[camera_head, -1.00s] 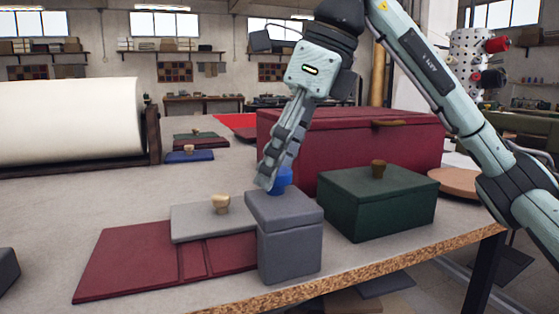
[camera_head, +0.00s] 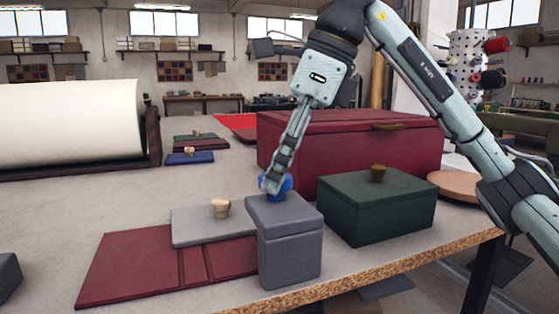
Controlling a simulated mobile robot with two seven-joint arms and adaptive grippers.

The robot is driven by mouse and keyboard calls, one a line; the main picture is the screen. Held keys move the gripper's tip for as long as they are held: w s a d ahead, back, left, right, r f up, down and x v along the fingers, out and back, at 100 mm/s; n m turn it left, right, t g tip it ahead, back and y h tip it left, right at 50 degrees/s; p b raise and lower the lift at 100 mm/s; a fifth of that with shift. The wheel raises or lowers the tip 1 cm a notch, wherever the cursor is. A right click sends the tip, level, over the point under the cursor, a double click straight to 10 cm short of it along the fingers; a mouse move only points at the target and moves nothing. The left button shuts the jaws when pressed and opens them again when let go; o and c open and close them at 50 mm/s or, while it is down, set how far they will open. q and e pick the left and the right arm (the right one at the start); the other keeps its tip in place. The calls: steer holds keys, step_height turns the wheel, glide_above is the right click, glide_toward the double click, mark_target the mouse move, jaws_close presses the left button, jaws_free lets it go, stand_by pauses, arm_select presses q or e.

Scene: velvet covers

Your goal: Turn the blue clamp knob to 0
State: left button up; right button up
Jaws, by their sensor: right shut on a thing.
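The blue clamp knob (camera_head: 286,184) shows on top of or just behind the grey box (camera_head: 290,245) near the table's front edge. My right gripper (camera_head: 272,187) comes down from above and is shut on the blue knob. Its fingers cover the left part of the knob. Any scale or 0 mark is not visible in this view. My left gripper is not in view.
A dark green box (camera_head: 375,212) with a wooden knob stands close on the right. A large red box (camera_head: 350,140) is behind. A grey board (camera_head: 200,232) with a wooden knob lies on a red cover (camera_head: 125,265) at left.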

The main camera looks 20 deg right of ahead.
steer(key=n+g+p, duration=0.1)
steer(key=n, duration=0.2)
steer(key=n+g+p, duration=0.1)
steer(key=n+p, duration=0.1)
steer(key=n, duration=0.1)
steer(key=shift+w+r+y, duration=0.2)
steer(key=shift+y, duration=0.1)
steer(key=n+g+p, duration=0.1)
steer(key=n, duration=0.2)
steer(key=shift+w, duration=0.1)
steer(key=shift+f+n+g+p, duration=0.1)
steer(key=shift+n+g+p, duration=0.2)
steer(key=shift+n+g, duration=0.15)
steer(key=shift+n+h, duration=0.4)
steer(key=shift+n, duration=0.45)
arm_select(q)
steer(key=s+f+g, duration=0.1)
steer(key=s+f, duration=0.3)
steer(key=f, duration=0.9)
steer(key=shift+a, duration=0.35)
arm_select(e)
steer(key=shift+w+n+g+h, duration=0.1)
steer(key=shift+n+g+h, duration=0.45)
steer(key=shift+n, duration=0.95)
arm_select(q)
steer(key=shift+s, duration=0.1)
arm_select(e)
steer(key=o, duration=1.1)
